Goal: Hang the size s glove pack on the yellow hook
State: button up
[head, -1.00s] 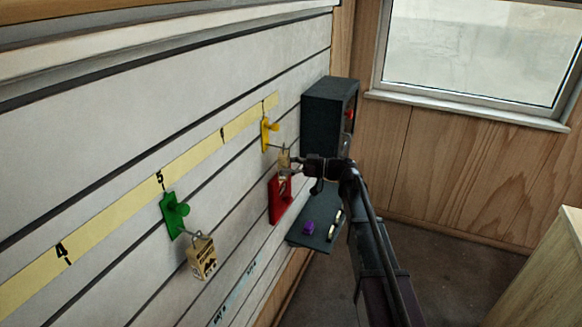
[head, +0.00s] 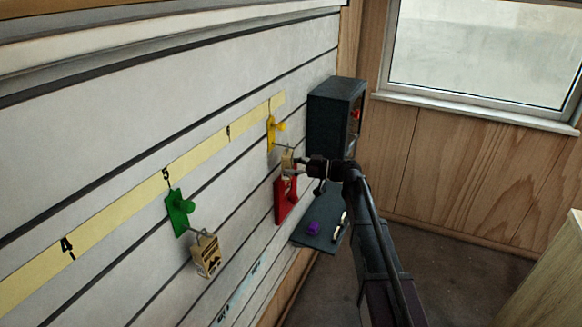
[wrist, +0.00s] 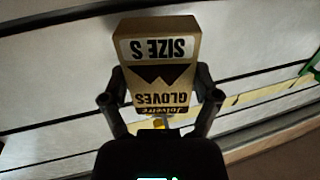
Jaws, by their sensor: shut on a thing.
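The size s glove pack (wrist: 160,85) fills the middle of the wrist view, upside down, with "SIZE S" and "GLOVES" on its face. My gripper (wrist: 160,98) is shut on it, one finger at each side. In the head view the pack (head: 287,160) is small at my gripper (head: 298,164), close to the wall. The yellow hook (head: 271,134) is fixed on the wall just above and left of the pack, its prong reaching toward it. A bit of yellow (wrist: 158,123) shows below the pack in the wrist view. I cannot tell whether the pack's loop is on the prong.
A green hook (head: 180,212) at left holds another pack (head: 207,257). A red hook (head: 284,202) sits below my gripper. A dark box (head: 334,110) is right of the yellow hook. A dark shelf (head: 313,239) below bears a purple item (head: 313,228).

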jog(key=o, duration=1)
jog(key=shift+d, duration=0.1)
jog(key=shift+s+d, duration=0.2)
jog(key=shift+d, duration=1.8)
jog(key=shift+s+d, duration=0.15)
jog(key=shift+d, duration=1.8)
jog(key=shift+s+d, duration=0.2)
jog(key=shift+d, duration=1.8)
jog(key=s+f+m+h, duration=0.5)
jog(key=s+f, duration=0.3)
jog(key=s+d+f+m+h, duration=0.3)
jog(key=s+d+m+h, duration=0.1)
jog(key=s, duration=0.2)
jog(key=s+d+f+m+g+h, duration=0.1)
jog(key=s+d+f+m+h, duration=0.3)
jog(key=s, duration=0.2)
jog(key=s+d+f+m+h, duration=0.3)
jog(key=s+d+m+h, duration=0.1)
jog(key=s+d+h, duration=0.1)
jog(key=shift+s+d+f+g, duration=0.1)
jog(key=shift+s+f+g, duration=0.2)
jog(key=shift+s, duration=0.15)
